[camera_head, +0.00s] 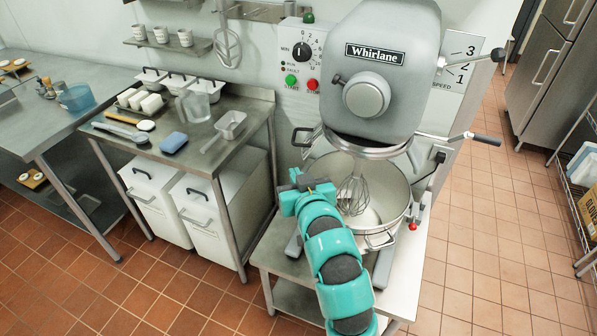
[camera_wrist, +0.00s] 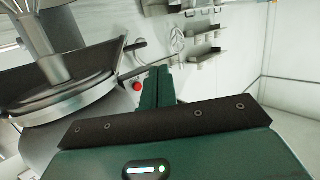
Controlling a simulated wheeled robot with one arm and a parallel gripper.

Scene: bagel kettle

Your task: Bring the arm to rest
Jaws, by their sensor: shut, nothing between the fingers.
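My teal arm reaches up from the bottom of the head view. My gripper (camera_head: 304,181) is at its end, beside the left rim of the mixer's steel bowl (camera_head: 385,201), with nothing seen held in it. In the wrist view my gripper's green fingers (camera_wrist: 158,86) are together and empty, pointing toward the wall. Whether the gripper touches the bowl cannot be told.
The grey Whirlane mixer (camera_head: 385,75) stands over the bowl, with a wire whisk (camera_head: 353,192) hanging inside. A steel table (camera_head: 215,133) at left bears a scoop, a blue sponge (camera_head: 173,142), a brush and containers. White bins (camera_head: 155,195) stand below. Tiled floor (camera_head: 490,230) at right is clear.

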